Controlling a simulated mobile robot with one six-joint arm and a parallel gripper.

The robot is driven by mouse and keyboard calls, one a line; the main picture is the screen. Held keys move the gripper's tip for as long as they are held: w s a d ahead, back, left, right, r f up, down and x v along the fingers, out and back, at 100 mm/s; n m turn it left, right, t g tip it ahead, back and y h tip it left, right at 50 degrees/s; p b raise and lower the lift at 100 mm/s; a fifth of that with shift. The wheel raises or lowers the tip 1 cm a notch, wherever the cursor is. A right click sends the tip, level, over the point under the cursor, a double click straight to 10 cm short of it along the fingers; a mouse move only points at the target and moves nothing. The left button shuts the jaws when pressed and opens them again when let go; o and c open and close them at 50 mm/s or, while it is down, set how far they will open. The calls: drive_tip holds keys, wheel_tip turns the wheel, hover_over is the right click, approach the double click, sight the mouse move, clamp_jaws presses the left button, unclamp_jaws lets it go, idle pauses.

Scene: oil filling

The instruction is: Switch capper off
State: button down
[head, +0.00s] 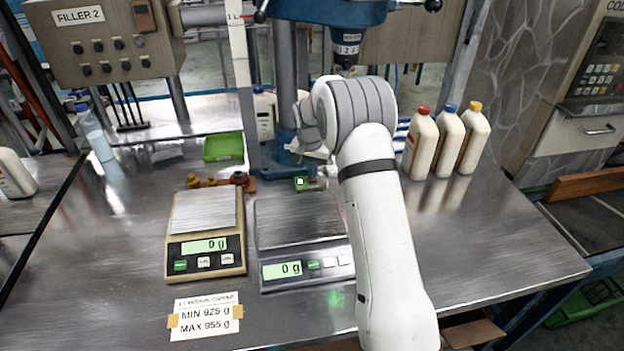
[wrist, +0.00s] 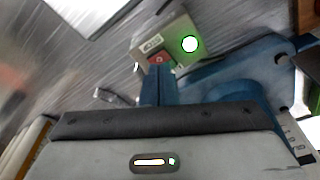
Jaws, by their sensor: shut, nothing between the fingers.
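The capper (head: 287,85) is a blue machine with a column, standing at the back of the steel table. Its small switch box (head: 305,183) sits by its foot and shows a bright green light. In the wrist view, the box (wrist: 165,42) has a lit round green button (wrist: 190,44) and a red button (wrist: 158,60). My gripper (wrist: 157,70) is shut and empty, its blue fingertips right at the red button and partly covering it. I cannot tell whether they touch it. The capper's blue base (wrist: 235,72) lies just right of the fingers. In the head view my arm largely hides the gripper.
Two scales, a beige one (head: 205,240) and a grey one (head: 297,235), both read 0 g in front of the capper. Several white bottles with coloured caps (head: 447,140) stand right of my arm. A green tray (head: 223,147) is at the left. The table's right front is clear.

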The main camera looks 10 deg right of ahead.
sight(312, 180)
drive_tip(key=shift+f+b, duration=0.45)
drive_tip(key=shift+f, duration=0.35)
idle(0.4)
drive_tip(key=shift+r+p, duration=1.85)
drive_tip(key=shift+r, duration=1.65)
drive_tip(key=shift+r, duration=0.1)
drive_tip(key=s+r+n, duration=0.2)
drive_tip(key=s+r, duration=0.5)
drive_tip(key=s, duration=0.3)
drive_tip(key=s+r+n, duration=0.1)
drive_tip(key=s+r, duration=0.7)
drive_tip(key=s, duration=0.2)
drive_tip(key=s+f+n+t, duration=0.1)
drive_tip(key=s+n, duration=0.2)
drive_tip(key=s, duration=1.8)
drive_tip(key=shift+s+y, duration=0.4)
